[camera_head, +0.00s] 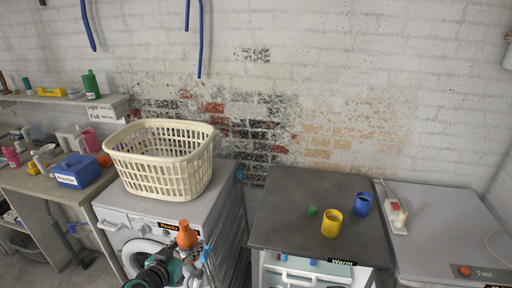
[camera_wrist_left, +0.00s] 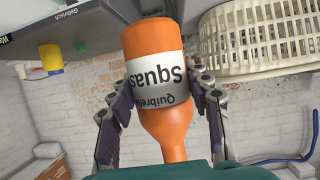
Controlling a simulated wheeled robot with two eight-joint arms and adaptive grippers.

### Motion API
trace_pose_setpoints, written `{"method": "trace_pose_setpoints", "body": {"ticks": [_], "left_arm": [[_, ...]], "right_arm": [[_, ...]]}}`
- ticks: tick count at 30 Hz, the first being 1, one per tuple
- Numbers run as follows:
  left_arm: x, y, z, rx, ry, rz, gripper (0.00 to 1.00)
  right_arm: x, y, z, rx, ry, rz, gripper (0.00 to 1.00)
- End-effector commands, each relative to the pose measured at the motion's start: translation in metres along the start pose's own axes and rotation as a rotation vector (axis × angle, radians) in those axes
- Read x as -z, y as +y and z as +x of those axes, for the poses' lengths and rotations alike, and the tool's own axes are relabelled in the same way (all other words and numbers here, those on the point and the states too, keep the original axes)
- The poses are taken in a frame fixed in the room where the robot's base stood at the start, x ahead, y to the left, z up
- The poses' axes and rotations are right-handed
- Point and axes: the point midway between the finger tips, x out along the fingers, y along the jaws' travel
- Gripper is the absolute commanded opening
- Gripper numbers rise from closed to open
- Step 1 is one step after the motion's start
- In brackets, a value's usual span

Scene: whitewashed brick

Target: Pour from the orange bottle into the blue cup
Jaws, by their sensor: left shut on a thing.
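The orange bottle (camera_head: 187,238) is upright in my left gripper (camera_head: 193,256), in front of the white machine with the basket. The left wrist view is upside down and shows the bottle (camera_wrist_left: 158,45) with a white label between the two fingers of my left gripper (camera_wrist_left: 163,88). The blue cup (camera_head: 363,204) stands at the right edge of the dark worktop, well to the right of the bottle. A yellow cup (camera_head: 331,224) stands in front and left of it; it also shows in the left wrist view (camera_wrist_left: 50,58). My right gripper is out of view.
A small green block (camera_head: 312,210) lies left of the yellow cup on the dark worktop (camera_head: 285,195). A cream basket (camera_head: 165,165) sits on the washing machine. A blue box (camera_head: 78,172) is on the left counter. A white tray (camera_head: 394,212) lies right of the worktop.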

Motion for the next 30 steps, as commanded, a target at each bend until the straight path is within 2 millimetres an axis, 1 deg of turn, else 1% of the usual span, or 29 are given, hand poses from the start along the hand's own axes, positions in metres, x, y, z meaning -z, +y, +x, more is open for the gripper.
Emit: {"method": "trace_pose_setpoints", "body": {"ticks": [2,5,8,11,12,14,15,17,18,20,21,23,24,27,30], "left_arm": [[0.001,0.000,0.001,0.000,0.001,0.000,0.00],[0.005,0.005,0.012,-0.011,0.001,0.004,0.00],[0.014,0.018,0.040,-0.033,0.001,0.013,0.00],[0.028,0.041,0.080,-0.062,0.001,0.026,0.00],[0.034,0.054,0.097,-0.076,0.001,0.032,0.00],[0.042,0.075,0.123,-0.095,0.002,0.040,0.00],[0.048,0.091,0.139,-0.109,0.001,0.046,0.00],[0.055,0.116,0.162,-0.127,0.001,0.053,0.00],[0.060,0.133,0.176,-0.140,0.002,0.059,0.00],[0.066,0.160,0.195,-0.159,0.002,0.067,0.00],[0.069,0.178,0.206,-0.172,0.002,0.072,0.00],[0.074,0.205,0.222,-0.189,0.002,0.080,0.00],[0.076,0.223,0.230,-0.201,0.002,0.085,0.00],[0.081,0.260,0.246,-0.225,0.002,0.093,0.00],[0.083,0.286,0.256,-0.241,0.002,0.100,0.00]], "right_arm": [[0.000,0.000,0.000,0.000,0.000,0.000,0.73],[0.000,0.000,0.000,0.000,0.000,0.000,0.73],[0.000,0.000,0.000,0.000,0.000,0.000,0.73],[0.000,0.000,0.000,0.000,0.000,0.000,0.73],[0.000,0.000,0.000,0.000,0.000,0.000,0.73],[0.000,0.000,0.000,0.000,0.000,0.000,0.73],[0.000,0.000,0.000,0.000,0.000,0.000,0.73],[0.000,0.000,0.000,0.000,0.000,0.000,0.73],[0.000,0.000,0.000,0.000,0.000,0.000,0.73],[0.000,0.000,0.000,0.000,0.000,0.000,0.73],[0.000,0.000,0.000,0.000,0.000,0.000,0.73],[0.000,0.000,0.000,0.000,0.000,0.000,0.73],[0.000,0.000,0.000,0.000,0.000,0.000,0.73],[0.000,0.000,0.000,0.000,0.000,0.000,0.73],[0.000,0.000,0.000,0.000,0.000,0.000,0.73]]}}
